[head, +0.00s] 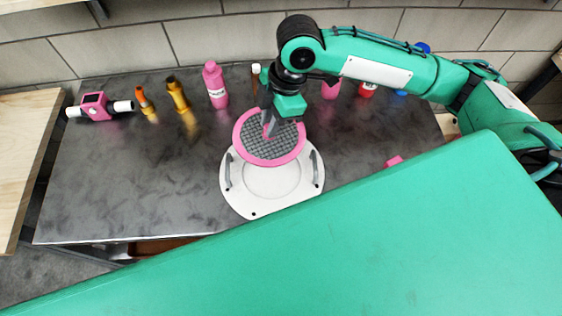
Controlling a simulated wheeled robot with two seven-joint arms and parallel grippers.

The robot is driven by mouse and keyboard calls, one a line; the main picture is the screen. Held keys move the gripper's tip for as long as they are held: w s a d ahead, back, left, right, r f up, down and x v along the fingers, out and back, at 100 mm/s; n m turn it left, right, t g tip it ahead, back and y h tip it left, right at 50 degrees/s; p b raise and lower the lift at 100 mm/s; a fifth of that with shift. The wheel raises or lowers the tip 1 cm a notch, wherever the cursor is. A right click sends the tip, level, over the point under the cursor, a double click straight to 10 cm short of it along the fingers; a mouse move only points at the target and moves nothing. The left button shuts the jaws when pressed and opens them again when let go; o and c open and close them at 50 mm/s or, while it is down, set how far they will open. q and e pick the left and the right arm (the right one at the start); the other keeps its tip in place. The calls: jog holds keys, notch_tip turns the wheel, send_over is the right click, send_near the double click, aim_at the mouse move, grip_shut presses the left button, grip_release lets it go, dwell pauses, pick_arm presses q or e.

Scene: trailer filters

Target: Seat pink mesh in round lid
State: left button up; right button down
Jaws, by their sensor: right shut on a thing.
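The pink mesh (269,153) is a round grey grid with a pink rim. My right gripper (268,130) is shut on the pink mesh near its far side, coming down from above. The round lid (272,182) is a white disc with a shallow round recess and a grey handle on each side, lying on the dark table. The mesh overlaps the far part of the lid in the picture and hides it. I cannot tell whether the mesh touches the lid. My left gripper is not in view.
A pink bottle (216,86), a gold nozzle (179,96), an orange nozzle (146,103) and a pink block with white ends (96,106) stand along the back left of the dark table (120,180). A red container (367,90) stands at back right. The table's left middle is clear.

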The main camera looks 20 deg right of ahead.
notch_tip(320, 180, down, 16)
jog(key=shift+r+p, duration=0.1)
jog(key=shift+p, duration=0.95)
jog(key=shift+f, duration=1.75)
jog(key=shift+f, duration=0.15)
jog(key=c, duration=1.3)
grip_release()
